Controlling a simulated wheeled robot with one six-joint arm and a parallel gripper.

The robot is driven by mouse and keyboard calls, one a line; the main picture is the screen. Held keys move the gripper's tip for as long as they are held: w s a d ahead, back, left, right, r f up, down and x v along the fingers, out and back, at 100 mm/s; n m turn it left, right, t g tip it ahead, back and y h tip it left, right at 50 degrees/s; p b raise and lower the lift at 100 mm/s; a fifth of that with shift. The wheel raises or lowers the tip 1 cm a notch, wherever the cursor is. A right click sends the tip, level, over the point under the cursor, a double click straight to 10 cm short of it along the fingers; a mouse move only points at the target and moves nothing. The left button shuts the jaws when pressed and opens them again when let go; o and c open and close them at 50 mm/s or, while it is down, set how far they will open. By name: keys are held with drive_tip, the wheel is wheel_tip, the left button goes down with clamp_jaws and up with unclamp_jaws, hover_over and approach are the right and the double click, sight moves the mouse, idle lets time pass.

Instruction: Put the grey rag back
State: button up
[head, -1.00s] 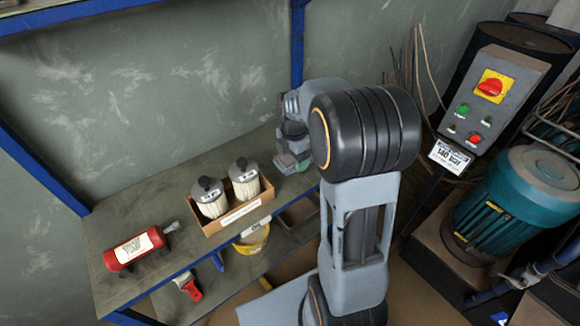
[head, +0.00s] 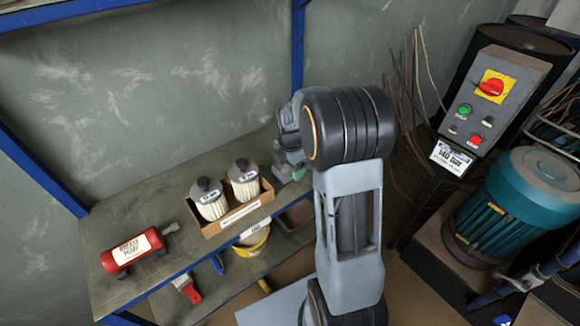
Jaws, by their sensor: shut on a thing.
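My gripper (head: 289,172) is at the right end of the upper shelf, behind my own arm and just right of the cardboard box. Its fingers are small and partly hidden. A small grey-green patch (head: 298,174) shows at the fingertips and appears to be part of the grey rag, held shut in the jaws. Most of the rag is hidden. I cannot tell whether it touches the shelf (head: 135,215).
The cardboard box (head: 238,215) holds two white pleated filters with dark caps. A red labelled cylinder (head: 132,252) lies at the shelf's left. Below are a yellow tub (head: 252,243) and a red-handled brush (head: 186,288). A blue upright (head: 297,50) stands behind my gripper.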

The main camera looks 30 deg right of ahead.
drive_tip(key=shift+f, duration=0.25)
drive_tip(key=o, duration=0.9)
drive_tip(key=shift+r, duration=0.1)
wheel_tip(320, 180, up, 12)
drive_tip(key=p, duration=0.2)
drive_tip(key=s+a+m+t, duration=0.1)
drive_tip(key=s+a+m, duration=0.2)
drive_tip(key=s+m, duration=0.2)
drive_tip(key=s+a+m+t, duration=0.1)
drive_tip(key=s+a+m, duration=0.2)
drive_tip(key=s+m, duration=0.3)
drive_tip(key=s+a+m+t, duration=0.1)
drive_tip(key=s+a+m, duration=0.2)
drive_tip(key=m, duration=0.6)
drive_tip(key=shift+s+a+r, duration=0.1)
drive_tip(key=shift+s, duration=1.1)
